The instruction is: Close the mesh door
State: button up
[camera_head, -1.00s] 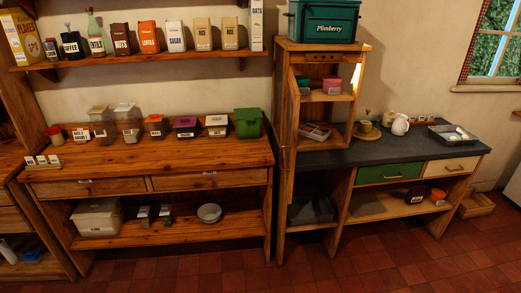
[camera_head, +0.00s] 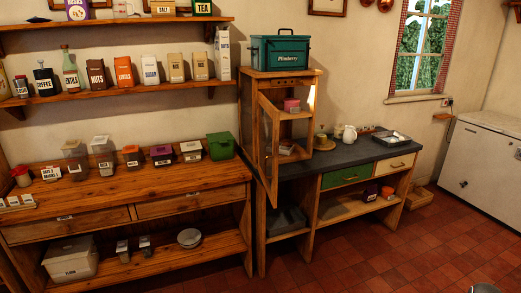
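The mesh door (camera_head: 266,140) belongs to the tall pine cabinet (camera_head: 246,110) standing on the dark worktop. It stands open, swung out towards me at the left of the cabinet's opening. I see it at a steep angle, as a narrow wooden frame with a dim panel. The cabinet's shelves show to its right, with a pink box (camera_head: 291,105) on the upper one.
A green Plimberry tin (camera_head: 281,50) stands on the cabinet. A pine counter (camera_head: 120,190) with jars is at left. The dark worktop (camera_head: 350,153) holds a jug and tray. A white chest freezer (camera_head: 484,165) is at far right. The red tiled floor (camera_head: 370,255) in front is open.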

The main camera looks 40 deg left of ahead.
aim_at(262, 101)
jog(key=u, duration=1.45)
jog(key=i, duration=1)
jog(key=u, duration=0.95)
jog(key=i, duration=0.4)
jog(key=u, duration=0.75)
jog(key=k, duration=0.9)
jog(key=z, duration=0.05)
